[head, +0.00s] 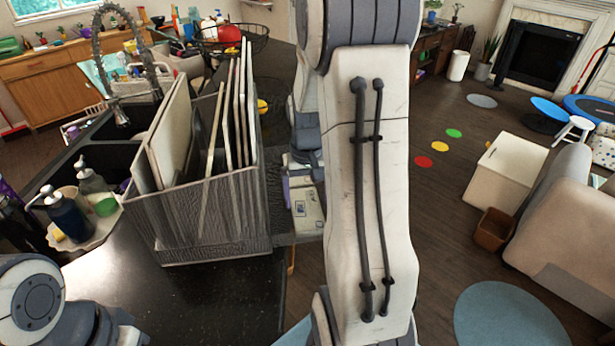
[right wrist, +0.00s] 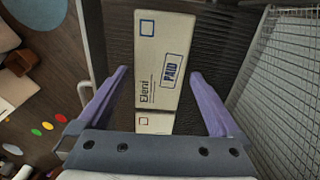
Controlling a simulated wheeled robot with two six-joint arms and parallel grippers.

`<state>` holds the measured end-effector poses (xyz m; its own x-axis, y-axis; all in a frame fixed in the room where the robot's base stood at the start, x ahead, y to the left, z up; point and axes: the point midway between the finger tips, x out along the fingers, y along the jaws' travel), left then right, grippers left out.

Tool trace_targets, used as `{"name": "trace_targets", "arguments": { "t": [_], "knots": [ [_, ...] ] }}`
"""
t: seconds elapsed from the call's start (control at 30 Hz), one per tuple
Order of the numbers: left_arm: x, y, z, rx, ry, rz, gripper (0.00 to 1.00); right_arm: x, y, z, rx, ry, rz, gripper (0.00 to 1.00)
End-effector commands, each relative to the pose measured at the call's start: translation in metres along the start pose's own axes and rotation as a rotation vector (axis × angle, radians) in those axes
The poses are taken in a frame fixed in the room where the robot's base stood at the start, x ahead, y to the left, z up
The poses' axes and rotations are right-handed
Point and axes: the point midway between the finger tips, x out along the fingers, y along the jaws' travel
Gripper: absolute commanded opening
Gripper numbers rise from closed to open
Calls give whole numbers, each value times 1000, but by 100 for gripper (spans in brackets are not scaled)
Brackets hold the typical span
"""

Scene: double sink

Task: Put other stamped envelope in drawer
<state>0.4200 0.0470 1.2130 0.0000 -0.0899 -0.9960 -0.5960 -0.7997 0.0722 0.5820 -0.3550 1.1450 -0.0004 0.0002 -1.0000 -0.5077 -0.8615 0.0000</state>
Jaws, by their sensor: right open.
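A tan envelope (right wrist: 163,55) with a PAID stamp and the name Eleni lies on a dark ribbed surface. A second tan piece (right wrist: 154,122) with a square mark shows below it, partly hidden by my gripper. My right gripper (right wrist: 160,76) is open, its purple fingers on either side of the envelope, with nothing gripped. In the head view an envelope (head: 307,208) shows beside my right arm, close to a purple finger. My left arm shows at the lower left, but its gripper is out of view. I cannot make out the drawer.
A grey organizer (head: 215,225) with upright boards stands on the black counter (head: 190,295), left of my right arm. Soap bottles (head: 65,215) stand further left. A wire grid (right wrist: 285,80) rises right of the right gripper.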

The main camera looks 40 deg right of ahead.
Motion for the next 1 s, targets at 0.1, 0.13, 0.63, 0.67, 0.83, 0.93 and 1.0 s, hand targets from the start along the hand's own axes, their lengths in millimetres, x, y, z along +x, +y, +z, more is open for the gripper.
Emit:
{"name": "trace_targets", "arguments": {
  "t": [0.1, 0.13, 0.63, 0.67, 0.83, 0.93, 1.0],
  "knots": [
    [6, 0, 0, -1, 0, 0, 50, -27, 0, -2, 0, 10, 0, 100],
    [7, 0, 0, -1, 0, 0, 50, -34, 0, -1, 0, 9, 0, 100],
    [13, -1, 1, -3, 0, 0, 50, -93, 0, 0, 0, -1, 0, 100],
    [13, -1, 1, -3, 0, 0, 50, -93, 0, 0, 0, -1, 0, 100],
    [13, -1, 1, -2, 0, 0, 50, -93, 0, 0, 0, -1, 0, 100],
    [13, -1, 1, -2, 0, 0, 50, -93, 0, 0, 0, 0, 0, 100],
    [13, -1, 1, -2, 0, 0, 50, -93, 0, 0, 0, 0, 0, 100]
  ]
}}
